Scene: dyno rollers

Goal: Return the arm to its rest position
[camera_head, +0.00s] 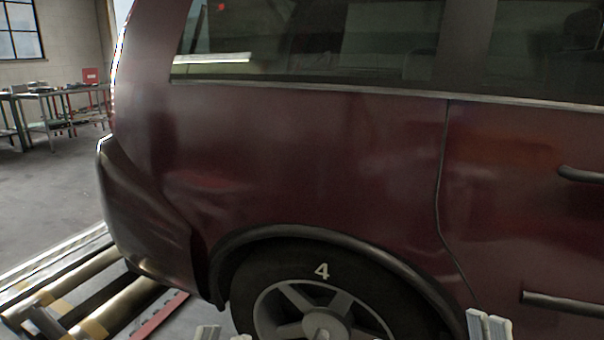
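Only the fingertips of my two grippers show, at the bottom edge of the head view. My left gripper (223,335) shows two pale tips with a small gap between them, in front of the car's lower side by the wheel. My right gripper (489,326) shows two pale tips side by side, right of the wheel. I see nothing held at the visible tips. Both arms and the rest of both grippers are out of view, and whether the right tips touch is unclear.
A dark red car (310,150) fills most of the view close ahead. Its wheel (318,312) bears a white 4 on the tyre. Rollers (75,280) lie in the floor at lower left. A workbench (60,95) stands far left, with open floor before it.

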